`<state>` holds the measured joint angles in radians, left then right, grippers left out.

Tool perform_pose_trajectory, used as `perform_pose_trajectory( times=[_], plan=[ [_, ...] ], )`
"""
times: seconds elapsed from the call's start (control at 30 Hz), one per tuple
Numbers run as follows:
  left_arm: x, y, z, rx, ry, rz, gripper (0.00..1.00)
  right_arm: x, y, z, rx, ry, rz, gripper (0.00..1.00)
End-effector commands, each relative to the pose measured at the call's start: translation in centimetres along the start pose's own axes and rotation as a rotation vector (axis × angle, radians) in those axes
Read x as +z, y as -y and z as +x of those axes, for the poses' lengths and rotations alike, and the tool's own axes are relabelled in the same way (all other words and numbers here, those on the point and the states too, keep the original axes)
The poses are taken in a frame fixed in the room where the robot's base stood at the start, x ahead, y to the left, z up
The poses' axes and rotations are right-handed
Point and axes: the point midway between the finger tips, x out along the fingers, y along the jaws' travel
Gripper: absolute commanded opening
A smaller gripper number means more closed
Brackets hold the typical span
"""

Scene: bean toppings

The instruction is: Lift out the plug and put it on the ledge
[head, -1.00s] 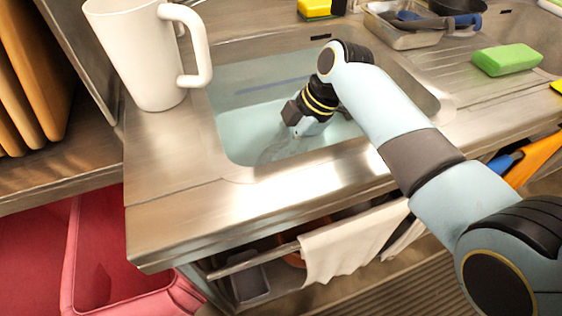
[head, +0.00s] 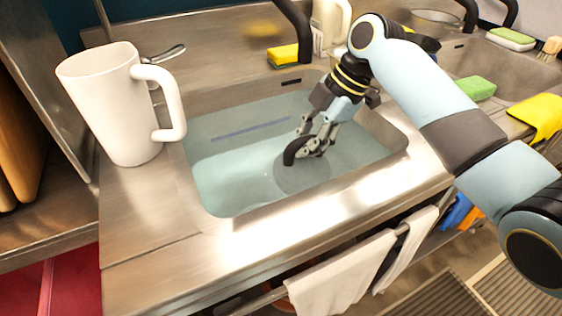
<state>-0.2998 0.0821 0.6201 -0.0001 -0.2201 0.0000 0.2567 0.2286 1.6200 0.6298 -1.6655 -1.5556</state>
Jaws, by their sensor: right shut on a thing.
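The plug (head: 302,179) is a dark grey disc with a black loop handle, in the water-filled sink basin (head: 222,196). My right gripper (head: 309,148) reaches down from the right and is shut on the loop of the plug. Whether the disc is clear of the drain cannot be told through the water. The metal ledge (head: 300,205) runs along the front of the basin, and its surface there is bare. My left gripper is not in view.
A large white mug (head: 105,105) stands on the steel at the basin's left. A yellow sponge (head: 283,57) and a black tap (head: 293,28) are behind. A green sponge (head: 476,88) lies right. White cloths (head: 345,278) hang from the front rail.

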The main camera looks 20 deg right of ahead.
Motion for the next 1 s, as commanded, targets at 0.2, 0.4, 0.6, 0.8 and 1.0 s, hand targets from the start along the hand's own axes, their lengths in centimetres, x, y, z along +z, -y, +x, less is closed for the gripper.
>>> perform_pose_trajectory(
  times=[0.2, 0.4, 0.6, 0.8, 1.0],
  plan=[
    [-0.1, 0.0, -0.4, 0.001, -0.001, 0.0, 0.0, 1.1, -0.3, -2.2, 0.001, 0.0, 0.0, 0.0],
    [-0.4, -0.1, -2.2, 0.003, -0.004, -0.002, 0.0, 0.5, -0.7, -4.0, 0.001, -0.001, 0.0, 0.0],
    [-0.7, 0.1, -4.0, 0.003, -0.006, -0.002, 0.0, -0.2, -1.0, -5.6, 0.001, -0.001, 0.0, 0.0],
    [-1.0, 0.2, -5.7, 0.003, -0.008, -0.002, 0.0, -0.8, -1.3, -7.1, 0.001, -0.001, 0.0, 0.0],
    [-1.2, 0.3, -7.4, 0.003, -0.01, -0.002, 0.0, -1.5, -1.7, -8.7, 0.0, -0.001, 0.0, 0.0]
  ],
)
